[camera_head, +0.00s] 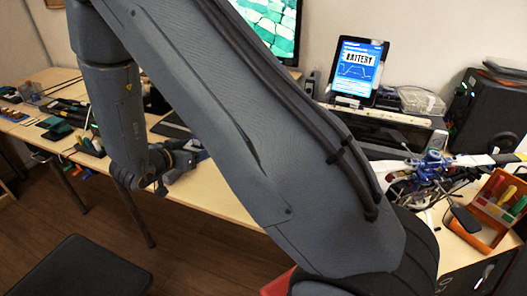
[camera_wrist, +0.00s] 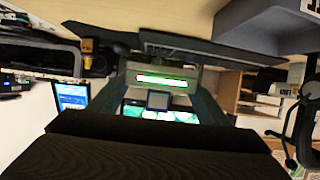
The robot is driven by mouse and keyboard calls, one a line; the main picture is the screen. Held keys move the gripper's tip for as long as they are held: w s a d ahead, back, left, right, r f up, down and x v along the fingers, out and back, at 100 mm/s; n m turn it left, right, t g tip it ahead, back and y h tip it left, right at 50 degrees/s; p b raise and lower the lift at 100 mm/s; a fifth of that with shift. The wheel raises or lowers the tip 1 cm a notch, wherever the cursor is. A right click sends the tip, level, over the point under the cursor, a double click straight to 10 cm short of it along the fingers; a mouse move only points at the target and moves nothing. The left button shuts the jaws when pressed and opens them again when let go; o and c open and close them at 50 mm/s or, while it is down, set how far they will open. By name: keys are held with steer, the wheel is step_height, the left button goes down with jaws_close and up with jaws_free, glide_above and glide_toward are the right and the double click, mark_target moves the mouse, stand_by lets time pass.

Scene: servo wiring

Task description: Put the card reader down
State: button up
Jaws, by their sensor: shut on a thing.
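My gripper (camera_wrist: 163,78) shows in the wrist view, its two grey fingers coming in from left and right. It is shut on a grey body, which I take to be the card reader (camera_wrist: 160,69). A bright green strip shows across the middle of this body, and a small grey square sits just below it. In the head view my gripper (camera_head: 178,164) is low, by the front edge of the table (camera_head: 215,190). My arm hides much of the table there, and I cannot make out the card reader in that view.
A tablet (camera_head: 357,68) with a blue screen and a monitor (camera_head: 272,22) stand at the back. Tools and small parts lie on the left of the table. An orange tray (camera_head: 497,205) and a blue-and-white model with wires (camera_head: 430,178) are at the right.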

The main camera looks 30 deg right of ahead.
mark_target(205, 178)
steer(key=shift+s+d+f+p, duration=0.1)
steer(key=shift+f+p, duration=0.4)
steer(key=shift+f, duration=4.5)
steer(key=o, duration=1.1)
steer(key=shift+f, duration=0.1)
